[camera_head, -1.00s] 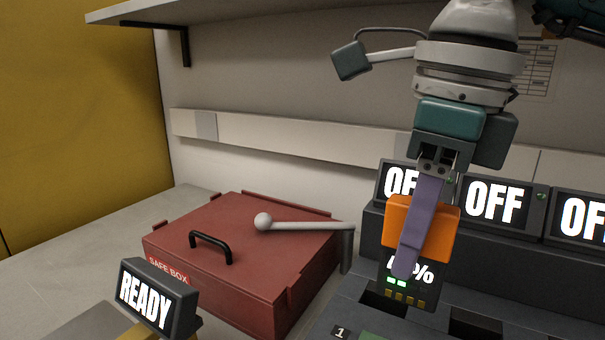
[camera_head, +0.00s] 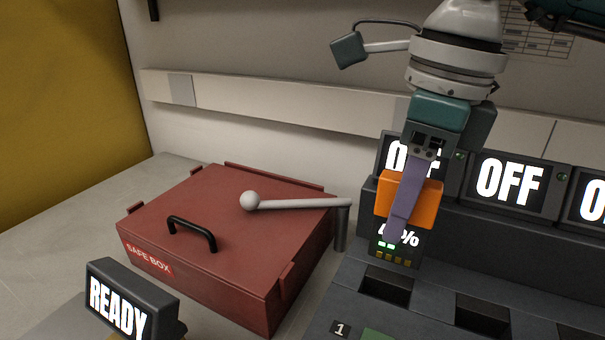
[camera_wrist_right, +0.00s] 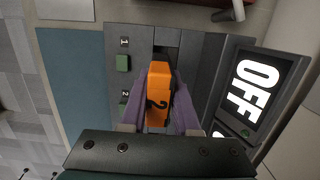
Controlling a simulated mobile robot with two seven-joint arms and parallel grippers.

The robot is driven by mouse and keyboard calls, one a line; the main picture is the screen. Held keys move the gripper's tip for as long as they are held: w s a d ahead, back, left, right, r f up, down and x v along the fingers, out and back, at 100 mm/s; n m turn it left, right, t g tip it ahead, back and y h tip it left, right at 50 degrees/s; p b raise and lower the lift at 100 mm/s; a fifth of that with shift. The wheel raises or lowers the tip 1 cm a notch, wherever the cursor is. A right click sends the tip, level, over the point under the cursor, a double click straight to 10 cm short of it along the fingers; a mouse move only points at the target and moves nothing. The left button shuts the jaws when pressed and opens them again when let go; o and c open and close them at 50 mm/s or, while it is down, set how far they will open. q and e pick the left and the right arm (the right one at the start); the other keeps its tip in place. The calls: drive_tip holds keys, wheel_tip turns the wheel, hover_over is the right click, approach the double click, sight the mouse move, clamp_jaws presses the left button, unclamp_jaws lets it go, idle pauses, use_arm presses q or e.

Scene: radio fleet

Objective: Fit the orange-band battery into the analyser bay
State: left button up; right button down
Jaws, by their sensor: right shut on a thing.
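The orange-band battery (camera_head: 428,204) is dark with an orange band, a lit percentage display partly covered by a finger, and gold contacts at its lower end. My right gripper (camera_head: 403,215) is shut on it and holds it upright above the dark bay unit, close to an open slot (camera_head: 386,287). My left gripper is not in view.
A closed red safe box (camera_head: 215,240) with a black handle (camera_head: 192,232) stands left of the bay unit. A pale lever with a ball end (camera_head: 298,203) lies over it. OFF screens (camera_head: 508,186) line the unit's back. Another slot (camera_head: 482,318) is to the right.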

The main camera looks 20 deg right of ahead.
drive_tip(key=shift+f+b, duration=1.9)
drive_tip(key=shift+f, duration=0.55)
drive_tip(key=shift+b, duration=0.3)
drive_tip(key=shift+f+b, duration=2.1)
drive_tip(key=shift+f, duration=0.15)
drive_tip(key=c, duration=0.6)
unclamp_jaws()
drive_tip(key=shift+o, duration=0.2)
drive_tip(key=r, duration=0.6)
drive_tip(key=r+p, duration=0.1)
drive_tip(key=r, duration=0.3)
drive_tip(key=shift+s+d, duration=0.4)
drive_tip(key=shift+a, duration=0.15)
